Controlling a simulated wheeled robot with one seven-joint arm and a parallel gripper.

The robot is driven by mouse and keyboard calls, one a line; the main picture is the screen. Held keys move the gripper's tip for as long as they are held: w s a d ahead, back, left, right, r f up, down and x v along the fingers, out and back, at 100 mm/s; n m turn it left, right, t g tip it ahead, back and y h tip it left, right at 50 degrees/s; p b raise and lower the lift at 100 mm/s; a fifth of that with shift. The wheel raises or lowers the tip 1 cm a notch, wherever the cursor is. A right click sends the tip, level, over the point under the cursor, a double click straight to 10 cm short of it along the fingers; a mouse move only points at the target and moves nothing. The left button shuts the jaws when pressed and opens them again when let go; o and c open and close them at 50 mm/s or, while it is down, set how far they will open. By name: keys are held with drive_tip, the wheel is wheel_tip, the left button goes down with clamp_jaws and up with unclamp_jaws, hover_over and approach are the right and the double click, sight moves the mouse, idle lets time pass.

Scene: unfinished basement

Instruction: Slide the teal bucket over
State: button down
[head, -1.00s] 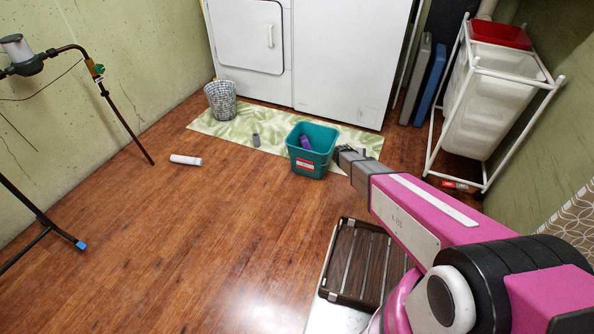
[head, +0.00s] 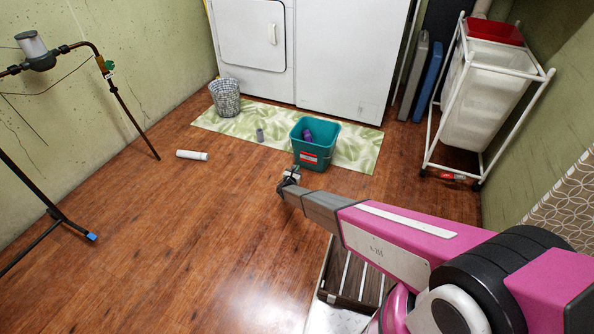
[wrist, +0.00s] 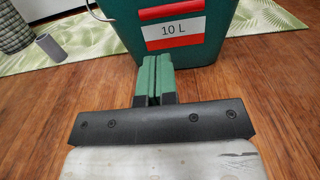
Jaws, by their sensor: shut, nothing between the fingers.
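The teal bucket (head: 315,144) stands upright at the front edge of the green leaf-patterned mat (head: 357,154), with a purple item (head: 307,136) inside it. In the wrist view the bucket (wrist: 215,45) fills the top, its red-and-white "10 L" label facing me. My gripper (head: 290,174) is low over the wooden floor, in front of the bucket and slightly left of its middle. In the wrist view its green fingers (wrist: 154,76) are shut together and empty, pointing at the bucket's front face. I cannot tell whether the fingertips touch it.
A woven basket (head: 225,97) and a small grey cylinder (head: 260,135) are on the mat to the left. A white bottle (head: 192,155) lies on the floor. White appliances (head: 345,50) stand behind, a white rack (head: 482,100) at right.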

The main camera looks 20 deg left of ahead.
sight(306, 154)
drive_tip(key=w, duration=0.7)
drive_tip(key=w+d, duration=0.1)
drive_tip(key=w, duration=0.3)
